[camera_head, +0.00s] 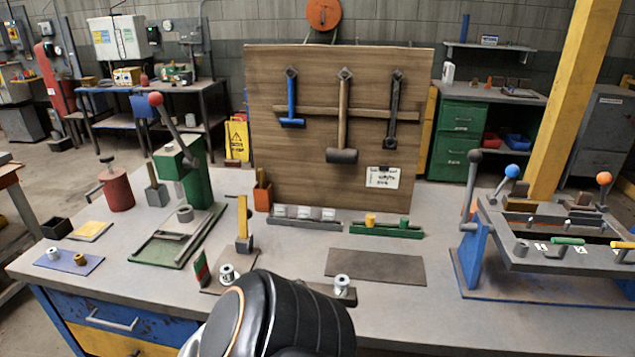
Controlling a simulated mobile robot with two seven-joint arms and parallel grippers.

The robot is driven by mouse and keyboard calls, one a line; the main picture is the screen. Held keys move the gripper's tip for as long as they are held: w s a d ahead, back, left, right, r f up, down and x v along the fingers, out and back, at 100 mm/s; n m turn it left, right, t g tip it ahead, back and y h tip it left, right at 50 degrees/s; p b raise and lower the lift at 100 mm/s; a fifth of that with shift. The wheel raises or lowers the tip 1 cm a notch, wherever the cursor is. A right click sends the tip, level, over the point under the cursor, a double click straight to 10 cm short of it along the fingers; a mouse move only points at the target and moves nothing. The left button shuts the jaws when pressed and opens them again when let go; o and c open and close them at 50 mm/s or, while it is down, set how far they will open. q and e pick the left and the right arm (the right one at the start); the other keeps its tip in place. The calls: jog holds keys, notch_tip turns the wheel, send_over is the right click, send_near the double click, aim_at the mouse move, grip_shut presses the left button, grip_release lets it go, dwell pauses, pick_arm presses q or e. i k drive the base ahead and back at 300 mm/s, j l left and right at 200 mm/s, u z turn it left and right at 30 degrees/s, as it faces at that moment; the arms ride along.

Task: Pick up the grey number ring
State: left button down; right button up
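I cannot tell for certain which item is the grey number ring. A short grey cylinder (185,213) stands on the green-edged plate at the left of the bench. Small silver ring-like pieces also show: one (227,273) on a dark plate near the front, one (342,284) on a small block right of it, and one (53,253) on a blue mat at the far left. No numbers are readable on any of them. Neither gripper's fingers show. A black rounded part of my own arm fills the bottom centre and hides some of the bench front.
The grey workbench (445,290) has a tool board (310,180) with hanging hammers at the back. A green lever press (178,165) and red can (117,190) stand left. A blue-framed lever rig (473,255) stands right. A flat dark plate (376,266) lies mid-bench.

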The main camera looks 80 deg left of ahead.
aim_at(228, 273)
jog(key=u, duration=1.55)
